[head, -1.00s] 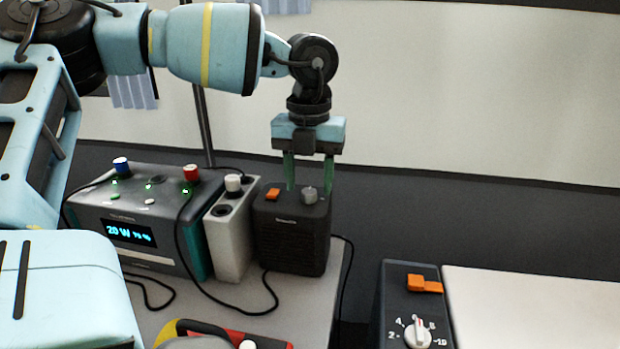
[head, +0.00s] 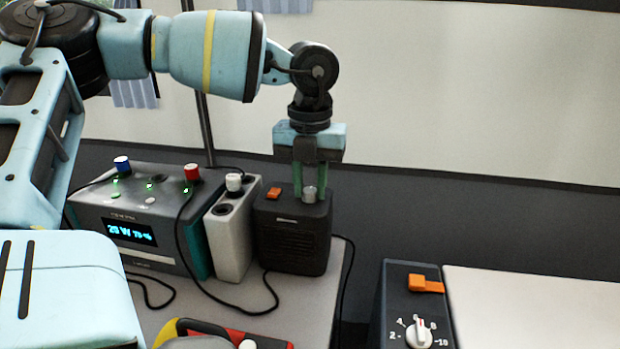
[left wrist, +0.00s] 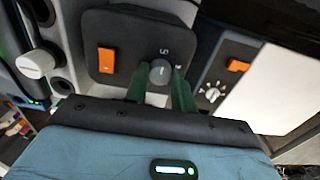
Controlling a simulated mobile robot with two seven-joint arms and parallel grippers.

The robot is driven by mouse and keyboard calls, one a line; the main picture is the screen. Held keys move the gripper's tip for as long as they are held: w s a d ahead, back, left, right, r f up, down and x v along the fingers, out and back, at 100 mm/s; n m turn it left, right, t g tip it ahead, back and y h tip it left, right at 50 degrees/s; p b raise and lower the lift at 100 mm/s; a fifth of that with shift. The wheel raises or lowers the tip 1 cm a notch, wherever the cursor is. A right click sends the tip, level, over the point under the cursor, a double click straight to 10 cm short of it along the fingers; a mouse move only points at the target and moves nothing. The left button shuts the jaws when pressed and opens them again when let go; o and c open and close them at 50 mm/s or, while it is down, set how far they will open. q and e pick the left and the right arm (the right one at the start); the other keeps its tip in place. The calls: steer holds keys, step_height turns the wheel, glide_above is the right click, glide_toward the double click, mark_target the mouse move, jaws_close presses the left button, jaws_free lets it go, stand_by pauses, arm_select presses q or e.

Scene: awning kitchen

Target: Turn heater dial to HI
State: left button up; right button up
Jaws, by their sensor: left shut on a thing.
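A small black heater (head: 292,237) stands on the grey table with an orange switch (head: 273,193) and a round grey dial (head: 309,194) on its top. My left gripper (head: 310,192) points straight down over the heater. Its green fingers are shut on the dial, one on each side. In the left wrist view the dial (left wrist: 160,72) sits between the fingertips, with a pale pointer mark and small markings beside it that are too blurred to read surely. The orange switch (left wrist: 107,60) is to its left there. My right gripper is not in view.
Left of the heater stand a white-grey box with a white knob (head: 233,183) and a power unit with a lit display (head: 130,232). A dark panel with a white numbered dial (head: 418,335) stands front right. A cable lies on the table.

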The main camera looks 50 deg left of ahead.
mark_target(310, 190)
arm_select(q)
steer(key=shift+m, duration=0.3)
steer(key=m, duration=0.6)
steer(key=shift+m, duration=0.3)
steer(key=m, duration=0.6)
steer(key=shift+m, duration=0.3)
steer(key=o, duration=1)
steer(key=shift+r+p, duration=0.55)
steer(key=shift+r, duration=3.4)
